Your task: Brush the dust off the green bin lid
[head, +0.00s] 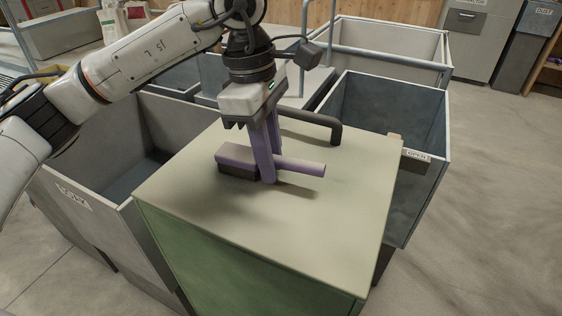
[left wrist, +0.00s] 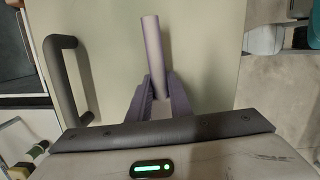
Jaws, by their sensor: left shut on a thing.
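The green bin (head: 255,270) has a flat, pale, tan-green lid (head: 190,195), which also fills much of the left wrist view (left wrist: 205,40). A dark handle bar (head: 322,122) stands at the lid's back edge. My left gripper (head: 268,177) is over the middle of the lid, pointing down, its purple fingers shut on a purple brush (head: 306,167). The brush head with dark bristles lies to the left, at or very near the lid surface; its handle extends right. In the left wrist view the brush handle (left wrist: 152,45) sticks out between the fingers. Dust is hard to make out as a distinct layer.
Open grey bins stand on the left (head: 88,205), right (head: 412,200) and back right (head: 395,48). Concrete floor (head: 500,230) is clear at the right.

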